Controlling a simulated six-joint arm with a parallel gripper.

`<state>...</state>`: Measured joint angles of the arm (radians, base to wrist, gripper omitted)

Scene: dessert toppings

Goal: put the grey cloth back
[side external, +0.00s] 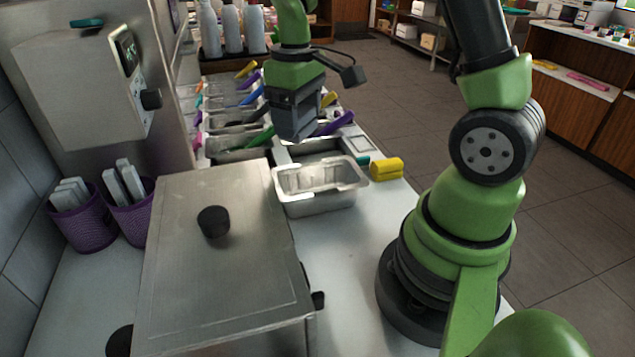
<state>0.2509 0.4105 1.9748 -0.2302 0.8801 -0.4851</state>
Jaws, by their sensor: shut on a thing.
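My gripper (296,112) is above the row of topping containers, just behind the open metal pan. It is shut on a grey thing, which I take to be the grey cloth (297,128). The grey of the cloth blends with the grey of the fingers, so its edges are hard to make out. It is held above the counter, and the fingertips do not show clearly.
The empty metal pan (320,207) stands on the white counter (350,262). A folded yellow cloth (387,168) lies right of it. A steel lid with a black knob (213,222) fills the front left. Topping containers with coloured handles (240,140) stand behind. Purple baskets (85,222) are at left.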

